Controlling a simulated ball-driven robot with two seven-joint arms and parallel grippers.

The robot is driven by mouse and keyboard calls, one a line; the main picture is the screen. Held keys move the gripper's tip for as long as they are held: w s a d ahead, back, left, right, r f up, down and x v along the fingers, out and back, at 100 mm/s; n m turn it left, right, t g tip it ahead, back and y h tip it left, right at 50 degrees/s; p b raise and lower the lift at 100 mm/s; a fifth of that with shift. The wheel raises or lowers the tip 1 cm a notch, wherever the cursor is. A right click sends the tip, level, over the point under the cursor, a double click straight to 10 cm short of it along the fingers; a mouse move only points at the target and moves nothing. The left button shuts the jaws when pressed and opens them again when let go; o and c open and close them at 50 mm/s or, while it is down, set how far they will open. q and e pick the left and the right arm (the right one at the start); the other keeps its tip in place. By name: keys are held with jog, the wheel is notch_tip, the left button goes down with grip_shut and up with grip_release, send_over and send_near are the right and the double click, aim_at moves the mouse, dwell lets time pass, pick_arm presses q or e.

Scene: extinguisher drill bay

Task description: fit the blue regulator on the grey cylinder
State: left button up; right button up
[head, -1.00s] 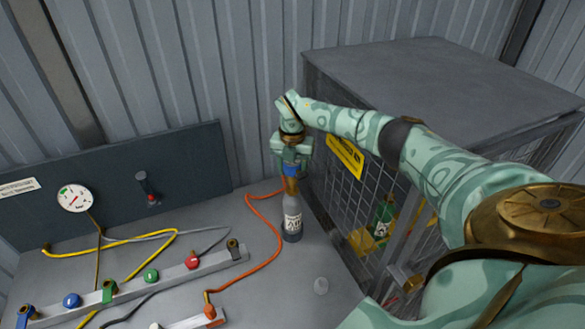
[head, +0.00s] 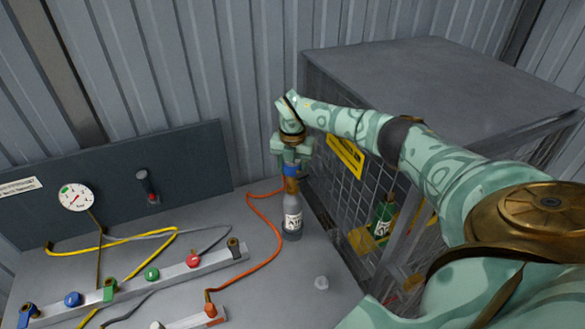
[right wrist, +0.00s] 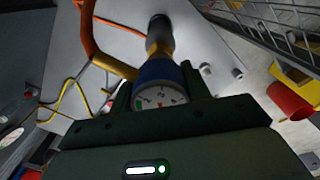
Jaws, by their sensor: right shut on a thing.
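The grey cylinder (head: 292,222) stands upright on the bench beside the mesh cage, with a white label. The blue regulator (head: 291,170) is directly above it, in line with its brass neck; I cannot tell whether it is fully seated. My right gripper (head: 291,160) points down and is shut on the regulator. In the right wrist view the blue regulator (right wrist: 157,72) shows its white dial between the fingers, with the cylinder (right wrist: 160,28) beyond it. A brass elbow on its side meets the orange hose (right wrist: 90,38). My left gripper is not in view.
The mesh cage (head: 335,185) stands close to the right of the cylinder, with a green bottle (head: 383,218) inside. A rail (head: 172,268) with coloured knobs and several hoses lies at left.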

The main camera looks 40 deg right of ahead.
jog(key=shift+f+b, duration=0.65)
jog(key=shift+f, duration=0.5)
jog(key=shift+f+b, duration=0.3)
jog(key=shift+f, duration=0.45)
dwell(0.8)
jog(key=o, duration=1.1)
jog(key=shift+r, duration=0.1)
notch_tip(320, 180, up, 16)
jog(key=shift+r+p, duration=0.1)
jog(key=shift+p, duration=0.35)
